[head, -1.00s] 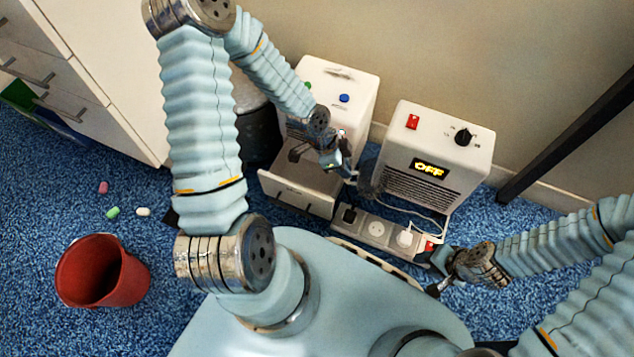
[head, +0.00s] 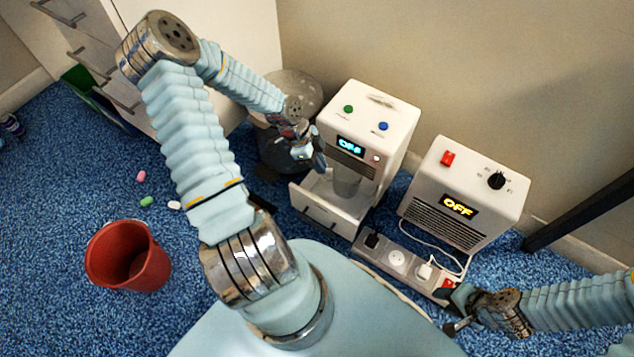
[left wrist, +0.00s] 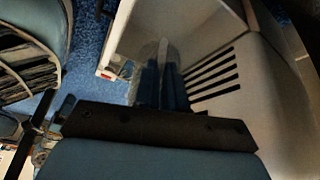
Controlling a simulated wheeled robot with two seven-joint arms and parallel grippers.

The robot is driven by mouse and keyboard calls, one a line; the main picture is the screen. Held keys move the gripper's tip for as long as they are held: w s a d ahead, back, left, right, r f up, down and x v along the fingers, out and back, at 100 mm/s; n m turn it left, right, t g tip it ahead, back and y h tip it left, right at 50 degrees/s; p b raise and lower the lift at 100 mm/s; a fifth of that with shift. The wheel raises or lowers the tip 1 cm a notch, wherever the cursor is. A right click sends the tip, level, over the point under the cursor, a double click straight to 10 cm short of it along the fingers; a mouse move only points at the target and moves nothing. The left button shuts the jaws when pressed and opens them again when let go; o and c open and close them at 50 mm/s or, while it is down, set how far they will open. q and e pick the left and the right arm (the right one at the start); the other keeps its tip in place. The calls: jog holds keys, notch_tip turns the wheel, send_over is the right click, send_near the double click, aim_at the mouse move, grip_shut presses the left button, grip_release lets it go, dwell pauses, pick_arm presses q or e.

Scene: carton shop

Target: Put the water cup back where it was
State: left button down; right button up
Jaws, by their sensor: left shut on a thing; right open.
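The water cup (head: 347,184) is a grey, see-through cup in the open front bay of the white dispenser (head: 385,112), whose display reads OFF. My left gripper (head: 321,163) reaches in from the left at the bay. In the left wrist view, its two blue fingers (left wrist: 161,84) are close together at the see-through cup (left wrist: 165,50), shut on it. The cup's base contact with the bay floor is hard to tell. My right gripper (head: 456,312) is open and empty beside the red switch end of the power strip (head: 396,260).
A white heater (head: 470,190) reading OFF stands right of the dispenser, its cord running to the strip. A red bucket (head: 128,257) and several pills (head: 146,202) are on the blue carpet at left.

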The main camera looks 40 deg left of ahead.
aim_at(341, 178)
pick_arm(q)
notch_tip(341, 178, down, 12)
jog(key=b, duration=0.3)
jog(key=shift+a+f, duration=0.15)
jog(key=shift+a, duration=0.15)
jog(key=c, duration=1.2)
grip_release()
